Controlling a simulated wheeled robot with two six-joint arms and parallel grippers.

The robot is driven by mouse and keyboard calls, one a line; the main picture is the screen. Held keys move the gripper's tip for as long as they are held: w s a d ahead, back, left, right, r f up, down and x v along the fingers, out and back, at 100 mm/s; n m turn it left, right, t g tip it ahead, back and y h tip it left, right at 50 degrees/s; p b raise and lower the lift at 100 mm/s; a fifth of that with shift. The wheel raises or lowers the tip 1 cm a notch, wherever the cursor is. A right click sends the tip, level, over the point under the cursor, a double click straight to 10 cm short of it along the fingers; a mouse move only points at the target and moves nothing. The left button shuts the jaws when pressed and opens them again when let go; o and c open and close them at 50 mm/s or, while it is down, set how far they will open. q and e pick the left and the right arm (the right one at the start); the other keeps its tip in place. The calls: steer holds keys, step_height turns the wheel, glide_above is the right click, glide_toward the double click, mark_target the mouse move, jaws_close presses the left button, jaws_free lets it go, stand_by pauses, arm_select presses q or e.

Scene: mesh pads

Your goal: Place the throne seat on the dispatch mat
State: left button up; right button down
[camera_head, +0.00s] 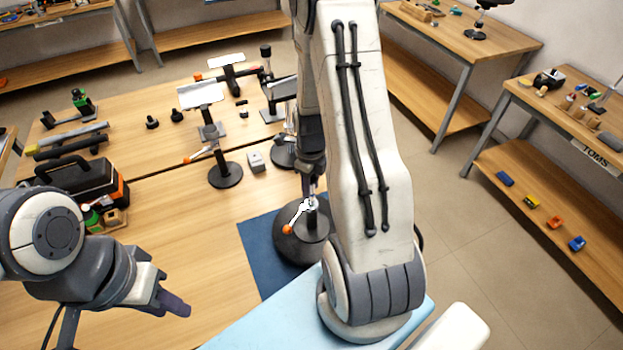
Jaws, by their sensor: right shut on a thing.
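The dispatch mat (256,262) is a dark blue sheet on the wooden table, partly hidden by my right arm. The throne seat (295,250) appears to be the dark piece with a wide round base, a post and a pale lever with an orange knob. It is over the mat; whether its base touches the mat I cannot tell. My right gripper (311,192) points down, shut on its upper part, and my arm hides some of it. My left gripper (172,302) is empty above the table at lower left; its finger gap is not clear.
Several similar stands with pale or dark plates, one with a round base (225,175), are farther back. A grey block (256,160) lies beside them. A black and orange toolbox (85,185) is at left. The table between toolbox and mat is clear.

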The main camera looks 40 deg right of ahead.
steer(key=c, duration=0.5)
jaws_free()
